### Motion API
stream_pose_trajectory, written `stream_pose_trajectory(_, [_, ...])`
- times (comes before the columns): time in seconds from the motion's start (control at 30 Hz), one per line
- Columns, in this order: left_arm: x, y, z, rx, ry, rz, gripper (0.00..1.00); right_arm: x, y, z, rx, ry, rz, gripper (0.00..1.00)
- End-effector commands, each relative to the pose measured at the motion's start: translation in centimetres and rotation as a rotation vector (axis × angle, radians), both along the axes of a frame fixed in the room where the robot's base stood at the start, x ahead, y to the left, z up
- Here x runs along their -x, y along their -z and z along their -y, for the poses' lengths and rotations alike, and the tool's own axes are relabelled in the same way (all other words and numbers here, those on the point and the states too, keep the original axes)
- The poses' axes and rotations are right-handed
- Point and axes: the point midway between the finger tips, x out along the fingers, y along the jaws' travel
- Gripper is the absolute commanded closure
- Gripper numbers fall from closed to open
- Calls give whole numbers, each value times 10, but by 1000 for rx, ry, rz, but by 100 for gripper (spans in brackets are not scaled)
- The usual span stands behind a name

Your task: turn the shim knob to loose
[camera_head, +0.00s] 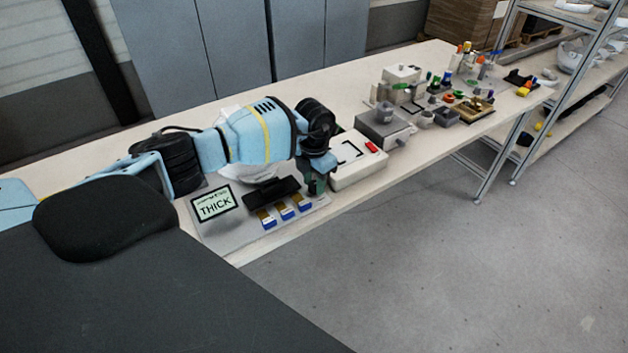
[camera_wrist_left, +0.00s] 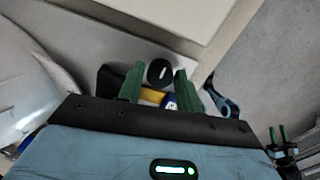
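The shim knob (camera_wrist_left: 160,71) shows in the left wrist view as a round black dial with a pale mark. My left gripper (camera_wrist_left: 158,82) is open, its two green fingers on either side of the knob with a visible gap to each. In the head view my left gripper (camera_head: 316,180) is over the right part of the grey shim panel (camera_head: 225,236) and hides the knob. The panel's display (camera_head: 214,204) reads "THICK". My right gripper (camera_wrist_left: 279,135) shows small at the lower right of the left wrist view, its green fingers apart.
A white box with a red button (camera_head: 358,165) stands close right of the gripper.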

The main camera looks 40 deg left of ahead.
Motion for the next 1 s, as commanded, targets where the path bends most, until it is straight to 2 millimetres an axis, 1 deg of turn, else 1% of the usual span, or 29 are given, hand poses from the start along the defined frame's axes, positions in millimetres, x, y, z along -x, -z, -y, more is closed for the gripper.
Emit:
stream_pose_trajectory(0.03, [0,0,0,0,0,1,58,0,0,0,0,0,1,64])
stream_pose_trajectory(0.1, [0,0,0,0,0,0,49,0,0,0,0,0,1,64])
stream_pose_trajectory(0.37, [0,0,0,1,1,-1,49,0,0,0,0,0,1,64])
stream_pose_trajectory(0.47, [0,-5,0,1,1,1,49,-1,-1,0,-1,0,3,64])
stream_pose_trajectory(0.57, [-1,-17,0,1,2,3,49,-2,-3,0,-1,0,6,64])
stream_pose_trajectory(0.8, [-1,-56,0,1,1,4,49,-4,-6,-1,-1,1,12,64])
stream_pose_trajectory(1.0, [0,-75,0,0,2,2,49,-5,-6,-1,-2,1,13,64])
